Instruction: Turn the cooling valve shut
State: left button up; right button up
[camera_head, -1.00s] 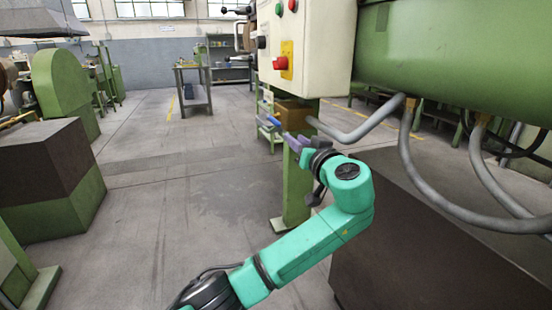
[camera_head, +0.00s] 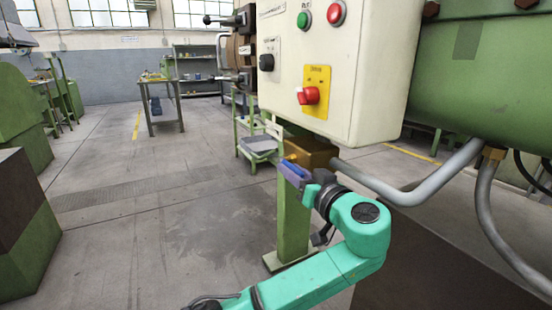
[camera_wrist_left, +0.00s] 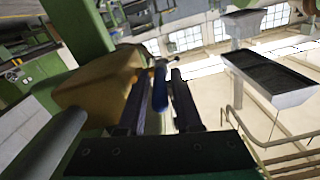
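The cooling valve is a brass-coloured block (camera_head: 312,152) under the control box, with a grey pipe running off to its right. Its blue lever (camera_head: 293,170) points down toward my left gripper (camera_head: 297,175). In the left wrist view, the blue lever (camera_wrist_left: 160,90) stands between the two dark fingers of my left gripper (camera_wrist_left: 160,100), with the brass block (camera_wrist_left: 100,80) to the left. The fingers are apart, with a gap visible beside the lever; I cannot tell whether either touches it. My right gripper is not in view.
The white control box (camera_head: 335,60) with a red knob on a yellow plate hangs just above. A green post (camera_head: 293,225) stands below the valve. Grey pipes (camera_head: 480,200) curve at the right. The floor (camera_head: 150,220) at left is open.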

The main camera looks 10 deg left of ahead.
pick_arm(q)
jog(key=shift+w, duration=0.15)
jog(key=shift+d+r, duration=0.1)
jog(key=shift+r, duration=0.05)
jog(key=shift+c, duration=0.5)
grip_shut()
dwell(0.8)
